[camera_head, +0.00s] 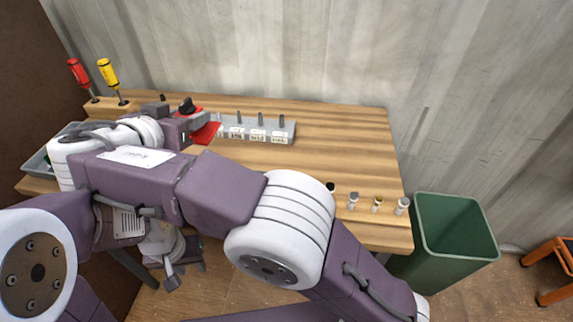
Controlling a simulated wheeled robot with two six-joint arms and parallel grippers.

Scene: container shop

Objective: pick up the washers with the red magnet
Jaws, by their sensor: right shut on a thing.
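A red piece with a black knob, which looks like the red magnet (207,133), is at the back of the bench, left of the grey peg rack. My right gripper (205,118) is at it and shut on it; the arm hides part of the grip. I cannot tell whether the magnet touches the bench. I cannot make out any washers. A grey tray (36,163) at the left end is mostly behind my arm, and its contents are largely hidden. My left gripper (172,274) hangs low in front of the bench, away from the magnet; its jaws are unclear.
The grey rack (286,129) has several upright pegs and white labels. Red (77,71) and yellow (108,72) screwdrivers stand in a wooden block at the back left. Several small pieces (377,204) line the right front. The bench's right middle (350,150) is clear. A green bin (455,260) stands right.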

